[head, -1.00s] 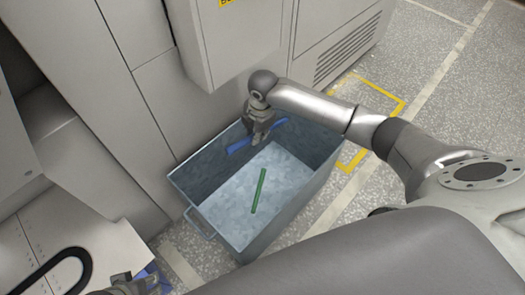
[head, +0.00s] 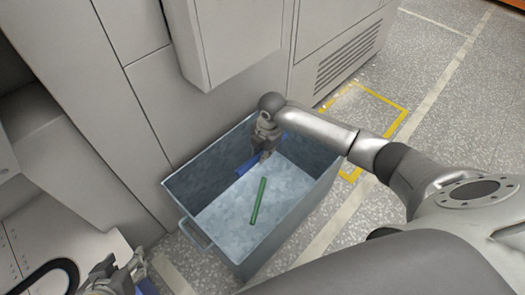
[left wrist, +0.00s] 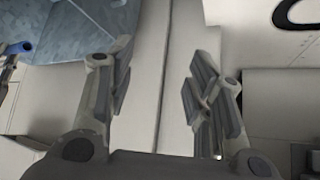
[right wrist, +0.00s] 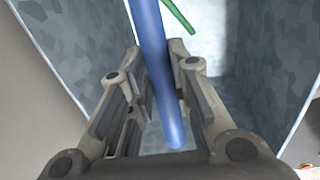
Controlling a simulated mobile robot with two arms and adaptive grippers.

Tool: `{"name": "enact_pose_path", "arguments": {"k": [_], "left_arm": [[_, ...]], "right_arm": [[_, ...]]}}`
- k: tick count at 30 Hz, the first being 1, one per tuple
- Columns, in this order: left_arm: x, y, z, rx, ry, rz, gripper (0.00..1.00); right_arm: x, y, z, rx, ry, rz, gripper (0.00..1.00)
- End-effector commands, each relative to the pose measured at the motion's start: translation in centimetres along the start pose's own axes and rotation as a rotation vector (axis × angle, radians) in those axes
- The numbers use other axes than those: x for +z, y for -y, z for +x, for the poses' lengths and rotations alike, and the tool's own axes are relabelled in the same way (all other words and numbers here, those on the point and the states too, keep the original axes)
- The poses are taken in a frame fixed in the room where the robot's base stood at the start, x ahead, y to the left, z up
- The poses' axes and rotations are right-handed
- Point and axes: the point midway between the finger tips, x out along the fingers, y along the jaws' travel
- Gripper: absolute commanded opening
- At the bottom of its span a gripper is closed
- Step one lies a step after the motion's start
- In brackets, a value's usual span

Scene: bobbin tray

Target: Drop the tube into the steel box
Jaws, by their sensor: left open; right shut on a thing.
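My right gripper (head: 264,150) is shut on a blue tube (head: 248,165) and holds it inside the steel box (head: 201,236), near the back wall. In the right wrist view, the blue tube (right wrist: 155,60) runs lengthwise between the fingers. A green tube (head: 258,201) lies on the box floor and shows partly in the right wrist view (right wrist: 177,15). I cannot tell whether the blue tube touches the floor. My left gripper (head: 115,280) is at the bottom left of the head view, outside the box. In the left wrist view its fingers (left wrist: 158,85) are apart and empty.
Grey cabinets (head: 150,100) stand behind and left of the box. Speckled floor right of the box is clear.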

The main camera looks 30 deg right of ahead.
Motion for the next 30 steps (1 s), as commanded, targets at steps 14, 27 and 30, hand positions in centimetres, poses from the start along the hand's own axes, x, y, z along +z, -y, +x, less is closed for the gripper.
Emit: {"name": "enact_pose_path", "arguments": {"k": [14, 27, 30], "left_arm": [[-7.3, -1.0, 0.4, 0.021, -0.363, 0.005, 0.48], [-13.5, -1.9, -2.0, 0.042, -0.704, 0.005, 0.48], [-14.5, -2.1, -2.8, 0.047, -0.77, 0.004, 0.48]], "right_arm": [[0.0, 0.3, 1.7, 0.0, 0.001, 0.0, 0.0], [0.0, 0.5, 2.9, 0.0, 0.001, 0.001, 0.0], [0.0, 0.5, 3.1, 0.0, 0.001, 0.001, 0.0]]}}
